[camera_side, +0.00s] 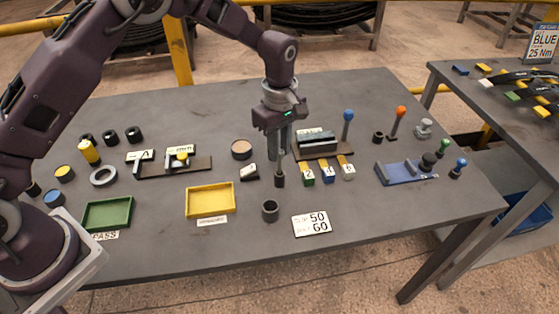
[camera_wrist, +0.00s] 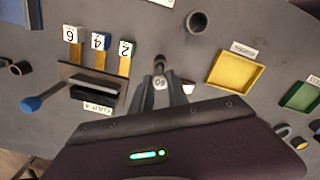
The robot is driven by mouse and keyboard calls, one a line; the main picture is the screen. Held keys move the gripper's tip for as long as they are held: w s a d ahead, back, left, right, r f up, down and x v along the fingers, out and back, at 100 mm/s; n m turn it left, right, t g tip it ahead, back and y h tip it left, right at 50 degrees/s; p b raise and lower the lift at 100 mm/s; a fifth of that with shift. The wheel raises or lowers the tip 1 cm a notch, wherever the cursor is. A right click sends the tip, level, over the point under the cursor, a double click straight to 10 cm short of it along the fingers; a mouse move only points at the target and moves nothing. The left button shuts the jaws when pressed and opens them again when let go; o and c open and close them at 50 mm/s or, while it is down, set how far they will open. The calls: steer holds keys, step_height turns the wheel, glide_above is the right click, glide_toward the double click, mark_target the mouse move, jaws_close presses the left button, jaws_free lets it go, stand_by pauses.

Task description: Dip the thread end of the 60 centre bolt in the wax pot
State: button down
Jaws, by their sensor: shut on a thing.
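My gripper (camera_side: 281,156) points down over the middle of the table, its fingers closed. It is shut on the 60 centre bolt (camera_side: 279,179), a dark, upright piece showing below the fingers. In the wrist view, a white "60" tag (camera_wrist: 160,82) shows between the fingers. Whether the bolt's lower end touches the table is unclear. A low round pot with a tan top (camera_side: 242,149), which looks like the wax pot, stands behind and left of my gripper. A dark open cup (camera_side: 270,210) stands in front; it also shows in the wrist view (camera_wrist: 196,21).
A yellow tray (camera_side: 210,200) lies front left, a green tray (camera_side: 107,214) further left. A small black block with a white label (camera_side: 249,172) is close beside the bolt. A rack with numbered tabs (camera_side: 328,173) stands right. A "50 60" card (camera_side: 312,224) lies in front.

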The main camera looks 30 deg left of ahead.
steer(key=r, duration=0.5)
steer(key=shift+w+a+r, duration=0.1)
steer(key=shift+w+a, duration=0.1)
steer(key=shift+a, duration=0.2)
steer(key=w+a, duration=0.3)
steer(key=a, duration=1.2)
steer(key=shift+w+d+f, duration=0.1)
steer(key=shift+f, duration=2.95)
steer(key=shift+f, duration=0.55)
step_height(320, 180, up, 7)
